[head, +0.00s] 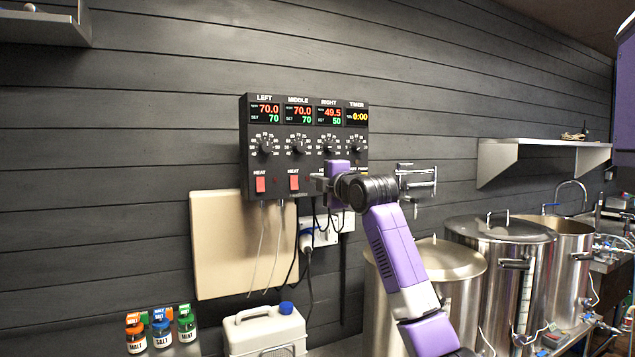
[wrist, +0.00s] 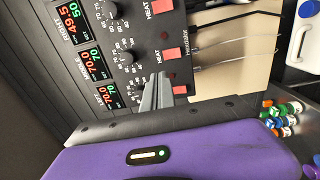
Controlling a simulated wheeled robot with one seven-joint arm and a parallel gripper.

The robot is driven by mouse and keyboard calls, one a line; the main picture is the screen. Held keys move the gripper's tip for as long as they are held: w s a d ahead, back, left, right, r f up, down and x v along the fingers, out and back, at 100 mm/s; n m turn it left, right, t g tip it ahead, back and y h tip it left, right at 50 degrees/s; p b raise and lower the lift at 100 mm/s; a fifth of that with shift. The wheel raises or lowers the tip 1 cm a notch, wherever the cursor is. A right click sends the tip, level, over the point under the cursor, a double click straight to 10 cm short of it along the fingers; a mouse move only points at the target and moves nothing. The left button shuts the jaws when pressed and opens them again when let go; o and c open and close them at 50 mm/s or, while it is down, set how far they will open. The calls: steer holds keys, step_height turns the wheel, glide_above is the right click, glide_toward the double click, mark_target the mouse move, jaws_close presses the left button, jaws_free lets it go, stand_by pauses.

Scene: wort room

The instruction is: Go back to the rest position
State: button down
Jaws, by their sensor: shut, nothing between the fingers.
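The black control box (head: 303,150) hangs on the wall, with readouts marked LEFT, MIDDLE, RIGHT and TIMER. They read 70.0 set 70, 70.0 set 70, 49.5 set 50, and 0:00. Under them are black dials and red heat switches; the left switch (head: 260,185) and middle switch (head: 293,182) show. My gripper (head: 318,183) is in front of the box's lower right part and hides the area there. In the wrist view its fingers (wrist: 156,92) are shut and empty, in front of the box face (wrist: 118,62). Whether they touch it I cannot tell.
Steel kettles (head: 500,260) stand at the right, behind and beside my arm. A wall shelf (head: 540,146) is above them. A white canister (head: 264,330) with a blue cap and several small jars (head: 161,330) stand below the box. A beige panel (head: 225,245) is on the wall.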

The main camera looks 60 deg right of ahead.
stand_by(0.6)
step_height(320, 180, up, 4)
steer(key=s+a+m+t+h, duration=0.2)
steer(key=a+m+t, duration=0.1)
steer(key=m, duration=0.2)
steer(key=s+a+f+m+y, duration=0.1)
steer(key=s+a+f+m, duration=0.3)
steer(key=a+f, duration=0.6)
steer(key=s+a+f+m+t, duration=0.1)
steer(key=s+a+f+m, duration=0.2)
steer(key=a+f, duration=0.75)
steer(key=s+a+f+m+y, duration=0.1)
steer(key=s+a+f+m, duration=0.3)
steer(key=a+f, duration=0.65)
steer(key=s+a+f+n+g+y, duration=0.1)
steer(key=s+a+f+y, duration=0.2)
steer(key=s, duration=0.7)
steer(key=s+a+f+n+g+y, duration=0.1)
steer(key=s+a+f+g+y, duration=0.1)
steer(key=s+a+f, duration=0.6)
steer(key=s+a+f+n+g+y, duration=0.1)
steer(key=s+a+f+y, duration=0.3)
steer(key=s, duration=0.7)
steer(key=a+f+n, duration=0.1)
steer(key=a+f, duration=0.1)
steer(key=a, duration=0.1)
steer(key=shift+s+a+f+g, duration=0.15)
steer(key=shift+s+f+g, duration=0.05)
steer(key=shift+s+g, duration=0.2)
